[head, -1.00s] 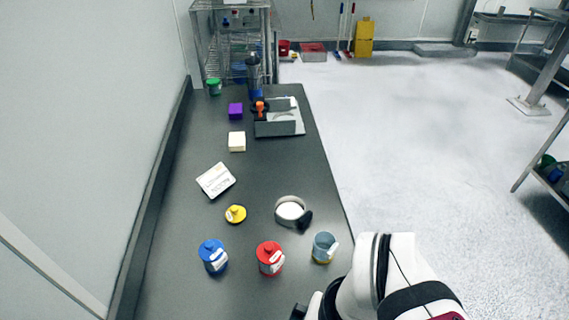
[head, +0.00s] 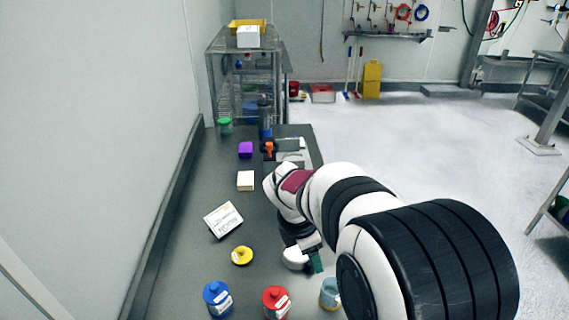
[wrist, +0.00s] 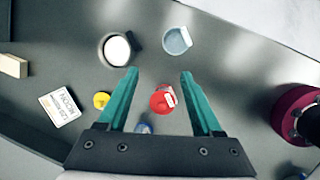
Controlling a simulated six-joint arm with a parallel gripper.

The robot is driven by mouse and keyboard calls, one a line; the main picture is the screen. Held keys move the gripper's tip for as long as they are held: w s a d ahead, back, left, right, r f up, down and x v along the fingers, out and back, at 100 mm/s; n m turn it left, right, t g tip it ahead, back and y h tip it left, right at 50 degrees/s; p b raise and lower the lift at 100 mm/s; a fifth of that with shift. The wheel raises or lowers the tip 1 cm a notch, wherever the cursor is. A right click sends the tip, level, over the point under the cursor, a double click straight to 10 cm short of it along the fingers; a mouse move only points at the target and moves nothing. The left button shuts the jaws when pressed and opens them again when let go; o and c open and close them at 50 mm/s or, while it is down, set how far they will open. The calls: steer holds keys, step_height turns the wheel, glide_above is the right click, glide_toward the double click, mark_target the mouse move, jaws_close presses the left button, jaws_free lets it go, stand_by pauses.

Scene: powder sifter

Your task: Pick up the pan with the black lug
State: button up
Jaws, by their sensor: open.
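The round pan (wrist: 101,51) shows in the upper left of the wrist view, with a dark rim and white inside. In the head view my arm covers most of the pan's place. My gripper (wrist: 159,73) is open, its two teal fingers spread with nothing held between them. It hangs above the table, and in the head view a teal finger (head: 317,262) shows near the pan's place.
A red jar (wrist: 162,101) lies below the gap between the fingers in the wrist view. A blue-grey cup (wrist: 177,41) stands right of the pan. A yellow-lidded item (head: 242,256), blue jar (head: 217,299), white card (head: 223,220) and white block (head: 245,181) are to the left.

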steer(key=w+a+f+n, duration=0.2)
steer(key=w+f+n, duration=0.1)
steer(key=w+n, duration=0.3)
glide_toward(300, 254)
steer(key=shift+t, duration=0.4)
steer(key=d+f, duration=0.1)
steer(key=f, duration=0.1)
steer(key=s+d+f, duration=0.1)
steer(key=d+f, duration=0.1)
steer(key=s+d+f, duration=0.1)
steer(key=d+f, duration=0.1)
steer(key=shift+s+f, duration=0.1)
jaws_close()
